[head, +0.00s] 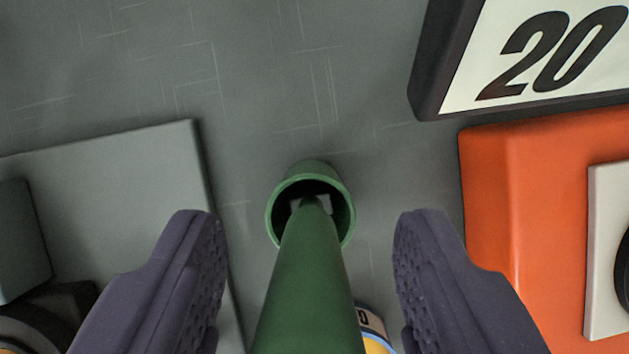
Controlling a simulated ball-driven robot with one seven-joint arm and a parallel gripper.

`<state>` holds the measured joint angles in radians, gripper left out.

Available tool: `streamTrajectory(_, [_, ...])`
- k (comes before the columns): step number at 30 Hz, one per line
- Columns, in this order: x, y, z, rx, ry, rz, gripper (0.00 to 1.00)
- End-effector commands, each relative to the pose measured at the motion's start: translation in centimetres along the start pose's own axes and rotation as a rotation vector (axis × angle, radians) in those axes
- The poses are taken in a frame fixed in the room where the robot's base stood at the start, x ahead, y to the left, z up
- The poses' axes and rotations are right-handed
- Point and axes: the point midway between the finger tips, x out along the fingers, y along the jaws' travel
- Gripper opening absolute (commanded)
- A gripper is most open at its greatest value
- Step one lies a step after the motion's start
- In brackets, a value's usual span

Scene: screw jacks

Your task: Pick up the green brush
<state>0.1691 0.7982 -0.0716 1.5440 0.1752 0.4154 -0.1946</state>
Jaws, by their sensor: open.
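The green brush (308,285) runs up from the bottom edge of the head view as a long green shaft. Its far end meets a green cup-like round part (311,172) with a dark hollow; I cannot tell whether this is part of the brush or a separate holder. My gripper (309,225) is open, with one purple padded finger on each side of the shaft. Clear gaps show between the shaft and both fingers. No bristles show, and the near end of the shaft is cut off by the frame.
An orange block (510,200) stands close on the right, below a dark-edged white sign (550,60) reading 20. A grey plate (120,190) with dark parts lies left. A partly hidden yellow and blue item (373,330) sits beside the shaft. Grey scratched surface is bare at upper left.

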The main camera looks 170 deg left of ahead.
Motion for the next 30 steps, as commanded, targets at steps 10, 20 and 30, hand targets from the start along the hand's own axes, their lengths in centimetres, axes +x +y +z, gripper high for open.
streamTrajectory(10, [0.9, 0.0, -0.1, 0.000, 0.002, 0.000, 0.49])
streamTrajectory(20, [0.9, 0.0, -0.1, 0.000, 0.002, 0.000, 0.00])
streamTrajectory(30, [-2.3, 0.0, -1.5, 0.000, 0.006, 0.001, 0.00])
